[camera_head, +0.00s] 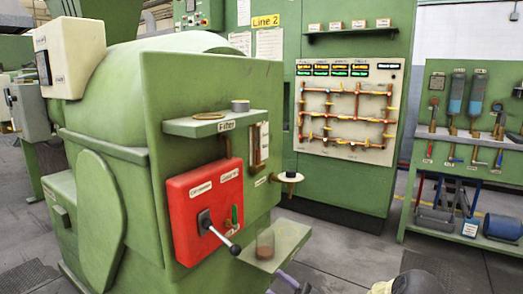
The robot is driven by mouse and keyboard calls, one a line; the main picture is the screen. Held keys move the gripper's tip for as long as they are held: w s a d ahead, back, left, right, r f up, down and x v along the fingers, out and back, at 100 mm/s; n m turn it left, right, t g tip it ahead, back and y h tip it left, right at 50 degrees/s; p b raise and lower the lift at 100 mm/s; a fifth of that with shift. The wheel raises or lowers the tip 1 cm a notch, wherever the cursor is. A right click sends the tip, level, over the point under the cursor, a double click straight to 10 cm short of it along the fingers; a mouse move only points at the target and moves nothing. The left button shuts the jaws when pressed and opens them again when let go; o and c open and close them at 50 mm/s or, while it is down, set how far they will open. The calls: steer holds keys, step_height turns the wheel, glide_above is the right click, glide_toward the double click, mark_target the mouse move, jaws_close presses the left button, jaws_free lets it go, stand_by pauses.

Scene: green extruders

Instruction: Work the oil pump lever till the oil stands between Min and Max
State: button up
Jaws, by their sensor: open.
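A red box (205,208) is fixed to the front of the green machine. A lever (218,233) sticks out of it, slanting down to the right to a dark ball knob. I cannot tell from its label whether this is the oil pump lever. A narrow upright gauge (260,146) with a pale scale is on the machine face above and right of the box. Its oil level and any Min and Max marks are too small to read. I cannot make out my gripper in this view.
A shelf labelled Filter (222,122) juts out above the red box. A lower green ledge (290,236) holds a brownish cup (265,244). A pipe panel (347,112) stands behind. A green rack (470,150) stands right. Grey floor lies between.

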steer(key=w+a+f+m+t+h, duration=0.25)
steer(key=w+m+t+h, duration=0.25)
steer(key=h, duration=0.5)
steer(key=s+d+f+m+g+h, duration=0.1)
steer(key=s+d+m+g+h, duration=0.2)
steer(key=s+d+m+h, duration=0.8)
steer(key=s+d+m+g+h, duration=0.1)
steer(key=s+d+g+h, duration=0.1)
steer(key=s, duration=0.6)
steer(key=s+d+m+g+h, duration=0.2)
steer(key=s, duration=0.6)
steer(key=shift+s+g, duration=0.15)
steer(key=shift+g, duration=0.25)
steer(key=shift+c, duration=1.3)
